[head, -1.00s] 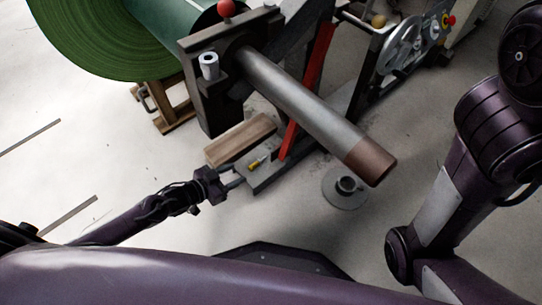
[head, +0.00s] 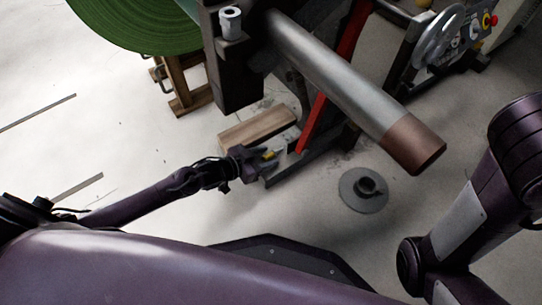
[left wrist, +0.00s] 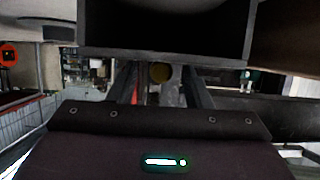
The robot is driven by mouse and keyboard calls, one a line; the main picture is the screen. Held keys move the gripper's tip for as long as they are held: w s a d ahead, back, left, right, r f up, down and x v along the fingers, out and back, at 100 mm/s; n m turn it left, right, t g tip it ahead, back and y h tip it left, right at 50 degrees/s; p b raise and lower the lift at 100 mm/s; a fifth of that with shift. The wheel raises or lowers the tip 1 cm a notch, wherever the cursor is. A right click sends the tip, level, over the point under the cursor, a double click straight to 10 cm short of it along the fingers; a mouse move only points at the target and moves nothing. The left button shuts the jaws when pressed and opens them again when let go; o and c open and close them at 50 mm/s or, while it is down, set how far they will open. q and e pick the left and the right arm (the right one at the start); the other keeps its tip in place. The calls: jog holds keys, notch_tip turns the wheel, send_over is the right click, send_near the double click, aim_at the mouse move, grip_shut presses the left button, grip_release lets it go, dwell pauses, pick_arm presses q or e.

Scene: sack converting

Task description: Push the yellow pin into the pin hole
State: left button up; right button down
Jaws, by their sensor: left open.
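The pin hole cannot be made out. My right gripper is not in view.
The wooden block (head: 258,129) lies just behind my left gripper. A thick steel roller (head: 340,75) with a brown end juts out above, to the right. A red bar (head: 331,80) slants beside it. A round grey base (head: 364,204) stands on the floor at right. Floor at left is mostly clear.

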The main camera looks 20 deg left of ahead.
pick_arm(q)
jog(key=shift+c, duration=0.5)
grip_shut()
jog(key=shift+r, duration=0.1)
